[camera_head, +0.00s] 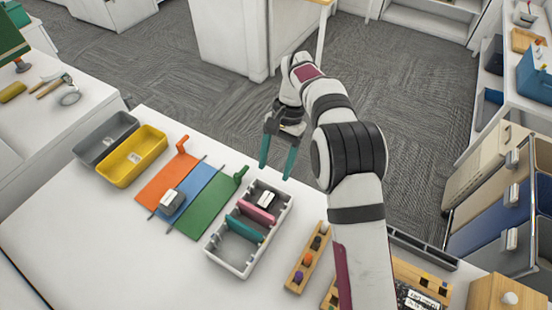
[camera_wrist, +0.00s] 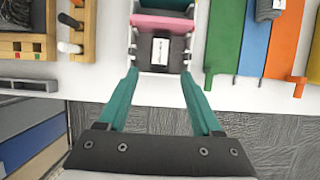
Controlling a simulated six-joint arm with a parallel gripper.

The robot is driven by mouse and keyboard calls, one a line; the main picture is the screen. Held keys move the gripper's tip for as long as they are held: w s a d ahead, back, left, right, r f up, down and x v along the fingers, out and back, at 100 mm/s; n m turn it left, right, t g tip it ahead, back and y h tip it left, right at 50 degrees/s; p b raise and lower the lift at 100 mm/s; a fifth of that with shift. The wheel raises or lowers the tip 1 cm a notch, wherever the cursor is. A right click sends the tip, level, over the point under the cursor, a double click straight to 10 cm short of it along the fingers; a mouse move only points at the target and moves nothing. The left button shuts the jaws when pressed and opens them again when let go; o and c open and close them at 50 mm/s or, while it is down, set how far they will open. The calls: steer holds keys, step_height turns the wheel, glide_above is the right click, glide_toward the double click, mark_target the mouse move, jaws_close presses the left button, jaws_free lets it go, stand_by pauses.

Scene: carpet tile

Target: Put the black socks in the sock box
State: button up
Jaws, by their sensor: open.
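A white box with compartments (camera_head: 215,257), which I take for the sock box, stands on the white table. It also shows at the top of the wrist view (camera_wrist: 134,60). A black bundle with a white label, seemingly the black socks (camera_wrist: 176,49), lies in its end compartment nearest my gripper; it shows in the head view too (camera_head: 262,195). A pink piece (camera_head: 257,213) and a teal piece (camera_head: 244,229) cross the box beside it. My gripper (camera_head: 276,171) has its teal fingers apart and empty, near that end of the box; the wrist view shows them (camera_wrist: 159,74) short of the bundle.
A grey bundle with a white label (camera_head: 171,202) lies on the blue strip (camera_head: 203,189), between orange (camera_head: 160,184) and green (camera_head: 206,208) strips. Yellow (camera_head: 122,178) and grey (camera_head: 91,151) bins stand left. A wooden peg holder (camera_head: 300,271) stands right of the box.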

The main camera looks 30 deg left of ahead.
steer(key=s+d+r+m+t+y, duration=0.1)
steer(key=s+d+r+m+t, duration=0.15)
steer(key=d+r, duration=1.3)
steer(key=s+d+f+m+t, duration=0.1)
steer(key=s+d+f, duration=0.1)
steer(key=s+d, duration=0.4)
steer(key=s+d+f+m, duration=0.2)
steer(key=s+d, duration=0.5)
steer(key=s, duration=0.5)
steer(key=shift+s+d+f+t+y, duration=0.3)
steer(key=shift+f+t+y, duration=0.1)
steer(key=shift+f, duration=0.25)
